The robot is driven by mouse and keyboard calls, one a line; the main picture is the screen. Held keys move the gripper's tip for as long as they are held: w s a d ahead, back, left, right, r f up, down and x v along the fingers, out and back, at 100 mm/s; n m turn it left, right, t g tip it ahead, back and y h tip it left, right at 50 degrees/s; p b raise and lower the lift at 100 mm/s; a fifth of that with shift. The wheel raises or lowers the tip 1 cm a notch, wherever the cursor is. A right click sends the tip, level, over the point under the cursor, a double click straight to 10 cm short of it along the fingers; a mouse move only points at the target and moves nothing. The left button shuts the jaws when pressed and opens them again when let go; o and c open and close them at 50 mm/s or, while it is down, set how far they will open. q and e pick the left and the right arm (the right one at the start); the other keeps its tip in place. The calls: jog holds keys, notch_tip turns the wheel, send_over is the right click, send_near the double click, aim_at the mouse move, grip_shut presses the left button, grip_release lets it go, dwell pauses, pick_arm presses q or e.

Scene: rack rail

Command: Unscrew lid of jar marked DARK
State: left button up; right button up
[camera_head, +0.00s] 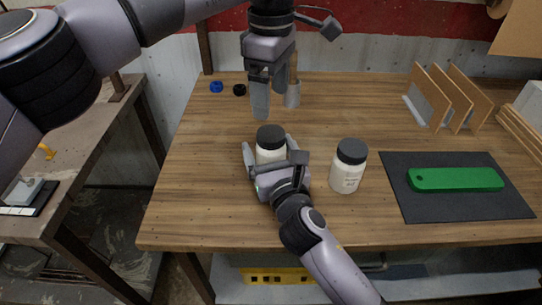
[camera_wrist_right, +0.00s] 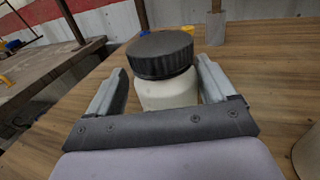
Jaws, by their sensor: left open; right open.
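A white jar with a dark ribbed lid (camera_head: 270,137) stands on the wooden table between the fingers of my right gripper (camera_head: 268,149). The right wrist view shows this jar's lid (camera_wrist_right: 160,54) sitting on its white body (camera_wrist_right: 167,93), with an open finger on each side. Any label on it is hidden. A second white jar (camera_head: 347,177) with a dark lid stands upright to the right; its label is too small to read. My left gripper (camera_head: 263,100) is open and empty, pointing down above and behind the first jar.
A dark mat (camera_head: 410,200) with a green bar (camera_head: 455,179) lies at the right. An upright rack (camera_head: 440,100) stands at the back right. A blue ring (camera_head: 216,87), a black ring (camera_head: 239,90) and a grey block with a wooden post (camera_head: 293,96) are at the back. The table's left front is clear.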

aim_at(269, 133)
jog(key=shift+w, duration=0.2)
jog(key=shift+c, duration=0.3)
grip_shut()
pick_arm(q)
jog(key=m, duration=0.4)
jog(key=shift+m, duration=0.3)
jog(key=m, duration=0.4)
jog(key=shift+a+m, duration=0.15)
jog(key=shift+m, duration=0.25)
jog(key=m, duration=0.4)
jog(key=shift+m, duration=0.3)
jog(key=m, duration=0.3)
jog(key=shift+a+m, duration=0.1)
jog(key=shift+m, duration=0.3)
jog(key=shift+f, duration=4.05)
